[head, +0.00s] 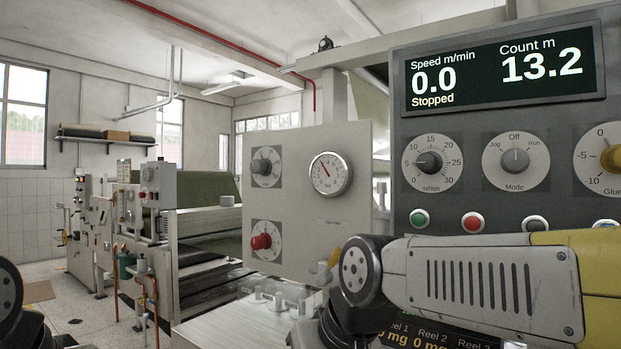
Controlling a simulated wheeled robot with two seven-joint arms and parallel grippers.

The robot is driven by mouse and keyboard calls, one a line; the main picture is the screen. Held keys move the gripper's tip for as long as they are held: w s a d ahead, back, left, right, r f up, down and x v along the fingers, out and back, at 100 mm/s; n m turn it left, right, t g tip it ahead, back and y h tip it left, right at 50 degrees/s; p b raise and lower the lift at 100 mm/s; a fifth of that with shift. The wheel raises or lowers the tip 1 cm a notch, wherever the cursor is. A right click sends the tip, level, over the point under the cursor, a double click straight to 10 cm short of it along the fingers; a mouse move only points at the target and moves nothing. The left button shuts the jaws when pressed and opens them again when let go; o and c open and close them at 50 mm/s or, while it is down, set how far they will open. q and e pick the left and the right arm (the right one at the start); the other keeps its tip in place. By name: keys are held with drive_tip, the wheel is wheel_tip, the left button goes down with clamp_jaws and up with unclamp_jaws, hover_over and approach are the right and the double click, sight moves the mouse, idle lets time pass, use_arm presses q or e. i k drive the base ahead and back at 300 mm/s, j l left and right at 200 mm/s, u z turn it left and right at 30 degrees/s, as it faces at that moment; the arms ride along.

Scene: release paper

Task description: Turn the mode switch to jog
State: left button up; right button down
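The mode switch (515,160) is a grey knob on a round white dial marked Jog, Off and Run. It is on the grey control panel (395,130) at the right. Its pointer appears to stand upright at Off, with Jog to the upper left and Run to the upper right. Neither of my grippers shows in the head view. My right arm crosses the lower right in front of the panel, below the dial, and bends down out of the picture. Only a part of my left arm shows at the lower left edge.
The display (505,75) reads speed 0.0, Stopped, count 13.2. A speed knob (429,161) is left of the mode dial and a yellow knob (612,157) right. My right arm hides the lower panel.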

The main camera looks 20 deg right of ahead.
sight(514, 161)
drive_tip(key=z, duration=2.4)
